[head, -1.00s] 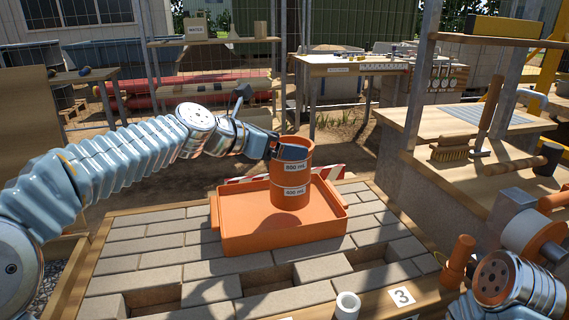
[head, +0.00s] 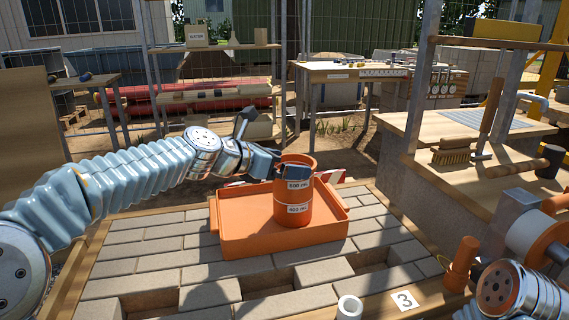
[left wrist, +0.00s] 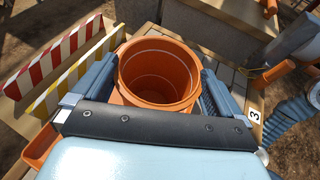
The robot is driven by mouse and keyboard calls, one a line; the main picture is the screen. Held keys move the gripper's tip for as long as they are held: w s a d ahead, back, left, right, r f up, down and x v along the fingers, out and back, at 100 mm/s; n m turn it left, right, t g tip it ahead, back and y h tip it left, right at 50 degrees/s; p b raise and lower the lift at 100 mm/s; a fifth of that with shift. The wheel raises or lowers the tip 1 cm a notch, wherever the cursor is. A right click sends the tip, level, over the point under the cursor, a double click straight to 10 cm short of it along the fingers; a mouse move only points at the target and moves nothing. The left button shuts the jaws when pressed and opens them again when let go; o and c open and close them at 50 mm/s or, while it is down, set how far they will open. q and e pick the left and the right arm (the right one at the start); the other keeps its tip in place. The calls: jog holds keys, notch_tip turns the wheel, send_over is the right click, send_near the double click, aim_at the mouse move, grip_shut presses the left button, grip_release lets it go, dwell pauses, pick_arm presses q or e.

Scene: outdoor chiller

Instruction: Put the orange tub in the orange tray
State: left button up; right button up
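The orange tub (head: 292,207) is upright inside the orange tray (head: 240,243), toward its right part. I cannot tell whether its base touches the tray floor. My left gripper (head: 293,171) is shut on the tub near its rim. In the left wrist view its fingers (left wrist: 160,88) flank the tub (left wrist: 158,75), which is open and empty. A corner of the tray shows at the left of that view (left wrist: 38,148). The tray lies on grey paving blocks.
A red-white striped barrier (left wrist: 60,55) stands just behind the tray. An orange peg-like object (head: 461,264), a white pipe piece (head: 349,307) and a "3" card (head: 405,301) are near the front right. A brush (head: 451,156) lies on the right-hand bench.

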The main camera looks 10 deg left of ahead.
pick_arm(q)
jog(key=shift+r, duration=0.3)
jog(key=v, duration=1.2)
jog(key=shift+f, duration=0.15)
